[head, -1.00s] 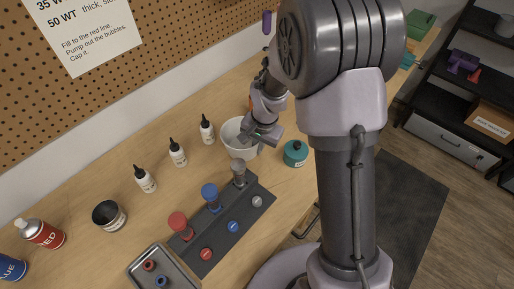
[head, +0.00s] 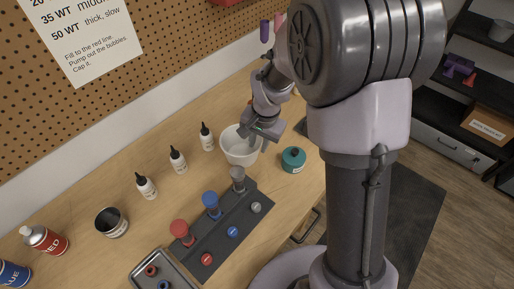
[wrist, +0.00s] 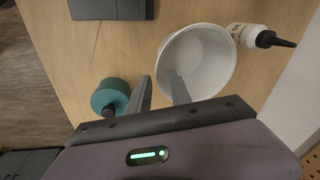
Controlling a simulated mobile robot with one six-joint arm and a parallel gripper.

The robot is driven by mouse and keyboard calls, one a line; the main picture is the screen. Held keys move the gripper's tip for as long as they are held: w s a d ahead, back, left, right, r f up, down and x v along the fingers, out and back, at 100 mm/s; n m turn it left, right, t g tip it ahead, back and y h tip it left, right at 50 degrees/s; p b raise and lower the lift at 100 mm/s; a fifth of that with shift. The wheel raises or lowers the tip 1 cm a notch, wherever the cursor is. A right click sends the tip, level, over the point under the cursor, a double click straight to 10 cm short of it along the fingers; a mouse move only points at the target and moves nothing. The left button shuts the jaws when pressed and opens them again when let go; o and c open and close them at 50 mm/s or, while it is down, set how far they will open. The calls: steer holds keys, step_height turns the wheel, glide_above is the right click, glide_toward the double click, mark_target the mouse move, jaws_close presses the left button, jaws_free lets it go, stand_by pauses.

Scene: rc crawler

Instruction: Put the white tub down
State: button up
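The white tub (head: 238,153) stands upright on the wooden bench, behind the dark rack. It looks empty in the wrist view (wrist: 212,75). My gripper (head: 257,139) is at the tub's right rim in the head view. In the wrist view my gripper's two fingers (wrist: 160,82) are apart, with the tub's near wall between them: one finger reaches inside the tub, the other is outside. A gap shows between the fingers and the wall, so the gripper looks open.
A teal jar (head: 293,160) stands close to the right of the tub, also in the wrist view (wrist: 108,97). A white dropper bottle (head: 206,137) stands to its left. The dark rack (head: 225,235) with coloured plungers lies in front. The pegboard wall (head: 150,60) is behind.

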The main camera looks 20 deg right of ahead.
steer(key=s+a+r+n+t, duration=0.1)
steer(key=s+r, duration=0.6)
steer(key=r, duration=0.3)
steer(key=s+a+r+n+t+p, duration=0.1)
steer(key=s+a+r, duration=0.1)
steer(key=s+r, duration=0.6)
step_height(320, 180, up, 2)
steer(key=shift+s+r+n+t+y, duration=0.1)
steer(key=shift+s+n+t+y, duration=0.2)
steer(key=shift+t+y, duration=0.1)
steer(key=shift+o, duration=0.4)
steer(key=s+a+r+n+t, duration=0.1)
steer(key=s, duration=0.5)
steer(key=shift+s+y, duration=0.15)
steer(key=shift+y, duration=0.15)
steer(key=w+d+f+m+g+h+p, duration=0.15)
steer(key=w+m+g+p, duration=0.25)
steer(key=w+m+p, duration=0.9)
steer(key=w+f+n+b, duration=0.1)
steer(key=w+f, duration=0.1)
steer(key=f, duration=0.5)
steer(key=w+f+n+b, duration=0.1)
steer(key=w+f+b, duration=0.1)
steer(key=f, duration=0.5)
steer(key=w+f+n+b, duration=0.1)
steer(key=w+f, duration=0.2)
steer(key=f, duration=0.5)
steer(key=shift+w+a+f+n, duration=0.1)
steer(key=shift+w+n, duration=0.2)
steer(key=shift+w, duration=0.1)
